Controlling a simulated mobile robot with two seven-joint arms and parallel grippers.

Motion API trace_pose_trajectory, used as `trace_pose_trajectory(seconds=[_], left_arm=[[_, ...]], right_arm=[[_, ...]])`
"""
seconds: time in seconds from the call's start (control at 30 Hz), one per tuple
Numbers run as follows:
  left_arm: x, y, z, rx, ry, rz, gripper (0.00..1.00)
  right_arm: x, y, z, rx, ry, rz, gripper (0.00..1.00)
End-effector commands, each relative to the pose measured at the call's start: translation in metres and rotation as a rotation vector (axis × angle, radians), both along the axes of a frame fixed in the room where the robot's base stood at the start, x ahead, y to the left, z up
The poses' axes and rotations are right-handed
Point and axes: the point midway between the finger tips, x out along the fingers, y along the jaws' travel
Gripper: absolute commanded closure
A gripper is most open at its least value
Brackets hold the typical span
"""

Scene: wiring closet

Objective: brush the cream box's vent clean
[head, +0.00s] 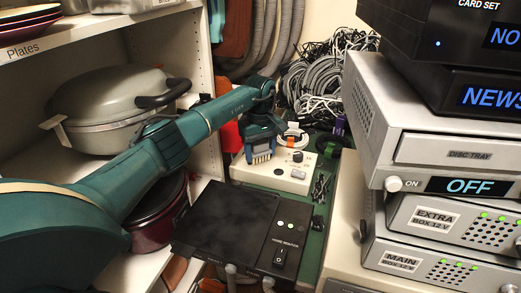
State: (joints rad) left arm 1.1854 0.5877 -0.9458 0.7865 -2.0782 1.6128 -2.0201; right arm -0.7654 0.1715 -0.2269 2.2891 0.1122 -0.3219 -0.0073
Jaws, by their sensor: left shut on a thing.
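The cream box (285,179) lies on a green surface in the middle of the view, behind a black box. A dark knob shows on its top. My left gripper (262,138) is above the left part of the cream box and is shut on a small brush (262,155) with pale bristles pointing down. The bristles appear to be at the box's top, but I cannot tell if they touch it. The vent cannot be made out; the gripper and brush cover that part of the box. My right gripper is not in view.
The black box (225,222) with a switch and green lights stands in front. Grey silver boxes (425,215) are stacked at the right. Tangled cables (335,75) lie behind. A shelf at the left holds a lidded pot (110,105). Small black clips (320,187) lie right of the cream box.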

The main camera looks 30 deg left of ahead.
Motion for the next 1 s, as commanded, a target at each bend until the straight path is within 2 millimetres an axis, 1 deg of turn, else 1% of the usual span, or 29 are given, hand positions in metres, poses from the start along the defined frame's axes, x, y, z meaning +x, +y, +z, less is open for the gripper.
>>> trace_pose_trajectory(seconds=[0.27, 0.43, 0.6, 0.8, 1.0], left_arm=[[0.0, 0.0, -0.006, 0.0, -0.001, 0.001, 0.59], [-0.006, 0.005, -0.003, 0.001, 0.0, 0.002, 0.59], [-0.02, 0.013, -0.001, 0.002, 0.002, 0.001, 0.59], [-0.035, 0.022, -0.002, 0.001, 0.002, 0.002, 0.59], [-0.043, 0.026, -0.003, 0.001, -0.001, 0.001, 0.59]], right_arm=[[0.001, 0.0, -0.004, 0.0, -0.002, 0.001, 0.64], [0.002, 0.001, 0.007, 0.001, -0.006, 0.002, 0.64], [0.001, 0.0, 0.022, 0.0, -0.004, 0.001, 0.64], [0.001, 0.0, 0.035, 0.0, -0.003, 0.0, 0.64], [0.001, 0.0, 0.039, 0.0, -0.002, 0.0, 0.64]])
